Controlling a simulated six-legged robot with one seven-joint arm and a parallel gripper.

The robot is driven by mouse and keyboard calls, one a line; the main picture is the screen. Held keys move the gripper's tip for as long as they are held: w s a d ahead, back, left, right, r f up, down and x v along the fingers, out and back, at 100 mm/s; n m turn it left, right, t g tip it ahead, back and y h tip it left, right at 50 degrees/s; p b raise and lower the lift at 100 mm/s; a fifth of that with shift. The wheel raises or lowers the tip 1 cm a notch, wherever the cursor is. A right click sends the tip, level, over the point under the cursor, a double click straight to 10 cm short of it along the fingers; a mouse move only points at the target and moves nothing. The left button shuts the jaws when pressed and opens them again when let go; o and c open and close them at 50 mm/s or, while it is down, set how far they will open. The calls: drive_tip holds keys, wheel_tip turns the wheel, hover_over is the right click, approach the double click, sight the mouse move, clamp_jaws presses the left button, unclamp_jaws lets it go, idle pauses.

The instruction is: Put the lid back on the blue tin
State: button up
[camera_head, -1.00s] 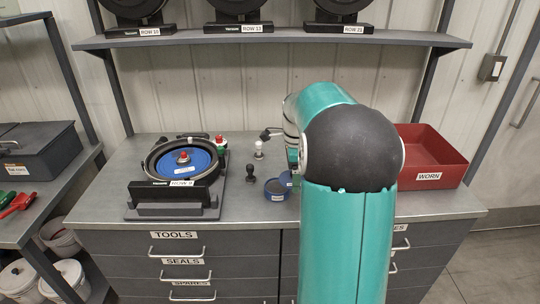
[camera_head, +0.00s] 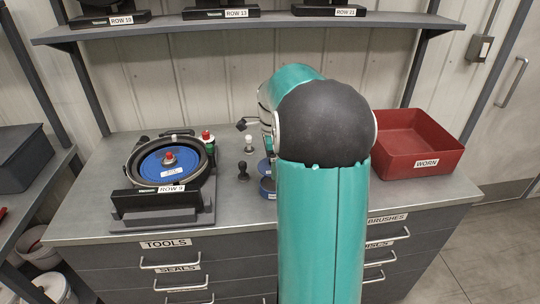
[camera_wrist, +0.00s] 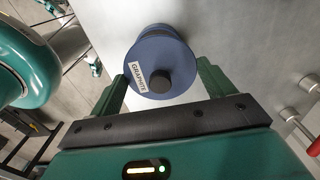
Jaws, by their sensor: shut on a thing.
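The round blue lid (camera_wrist: 150,88) with a black knob and a GRAPHITE label faces the wrist camera. My gripper (camera_wrist: 162,72) has one green finger on each side of it and is shut on it. A blue cylindrical wall (camera_wrist: 158,32) shows just beyond the lid; I cannot tell whether the lid touches the tin or hangs above it.
A seed meter with a blue disc (camera_head: 170,164) sits on a dark stand at the left. A black-knobbed tool (camera_head: 243,171) and a white-topped one (camera_head: 249,145) stand left of the tin. A red WORN bin (camera_head: 418,142) is at the right. A shelf (camera_head: 250,30) runs above.

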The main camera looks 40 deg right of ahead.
drive_tip(key=shift+s+f, duration=0.3)
drive_tip(key=shift+f, duration=0.1)
drive_tip(key=shift+w+f, duration=0.15)
drive_tip(key=shift+f, duration=1.9)
drive_tip(key=shift+f, duration=0.15)
idle(0.4)
drive_tip(key=o, duration=0.9)
